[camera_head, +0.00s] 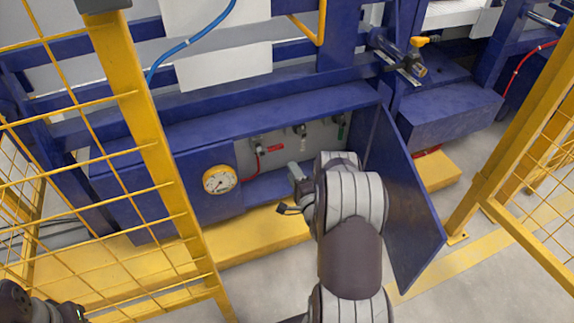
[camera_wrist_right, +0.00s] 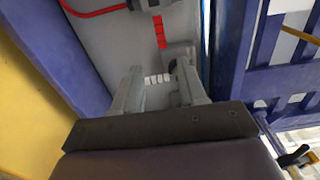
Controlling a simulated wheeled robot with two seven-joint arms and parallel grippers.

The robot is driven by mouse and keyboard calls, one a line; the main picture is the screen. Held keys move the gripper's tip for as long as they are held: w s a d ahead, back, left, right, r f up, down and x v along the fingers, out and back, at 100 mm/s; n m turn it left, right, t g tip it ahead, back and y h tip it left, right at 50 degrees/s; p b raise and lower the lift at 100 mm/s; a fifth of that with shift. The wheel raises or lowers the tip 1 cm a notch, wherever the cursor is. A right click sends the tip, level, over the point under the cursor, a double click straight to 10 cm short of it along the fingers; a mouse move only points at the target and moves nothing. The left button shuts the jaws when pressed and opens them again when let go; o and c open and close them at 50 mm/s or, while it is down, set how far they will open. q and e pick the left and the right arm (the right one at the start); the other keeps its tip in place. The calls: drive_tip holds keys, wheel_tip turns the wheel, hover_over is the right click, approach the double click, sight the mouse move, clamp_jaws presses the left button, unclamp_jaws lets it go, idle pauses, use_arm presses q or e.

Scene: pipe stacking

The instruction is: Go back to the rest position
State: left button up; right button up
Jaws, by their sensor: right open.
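My right arm reaches up from the bottom of the head view, and its right gripper (camera_head: 297,178) is at the opening of a blue cabinet. In the right wrist view the two grey fingers of the right gripper (camera_wrist_right: 161,82) are apart. A grey fitting with a red handle (camera_wrist_right: 159,32) shows beyond the fingers, and nothing is clearly held between them. Only a dark part of my left arm shows at the bottom left of the head view. My left gripper is not visible.
The cabinet door (camera_head: 408,205) stands open just right of my right arm. Inside are valves with a red handle (camera_head: 271,149) and a green handle. A round gauge (camera_head: 220,180) is left of the opening. Yellow mesh fences (camera_head: 160,150) stand at both sides.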

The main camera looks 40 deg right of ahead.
drive_tip(key=s+a+f+n+g+y, duration=0.1)
drive_tip(key=s+f+n+g, duration=0.5)
drive_tip(key=f+g, duration=0.3)
drive_tip(key=s+a+r+n+g+y+p, duration=0.1)
drive_tip(key=s+a+r+n+g+p, duration=0.15)
drive_tip(key=s+a+r+n, duration=0.5)
drive_tip(key=s+a+r+n+g+y+p, duration=0.15)
drive_tip(key=s+a+r+g, duration=0.35)
drive_tip(key=r, duration=0.6)
drive_tip(key=s+a+r+n+g+y+p, duration=0.15)
drive_tip(key=s+a+r+n, duration=0.3)
drive_tip(key=a+r, duration=0.45)
wheel_tip(320, 180, up, 44)
drive_tip(key=w+a+n+t+p, duration=0.1)
drive_tip(key=a+t+p, duration=0.1)
drive_tip(key=p, duration=3.7)
drive_tip(key=shift+w+n+h, duration=0.3)
drive_tip(key=shift+w+n, duration=0.05)
drive_tip(key=shift+w, duration=0.05)
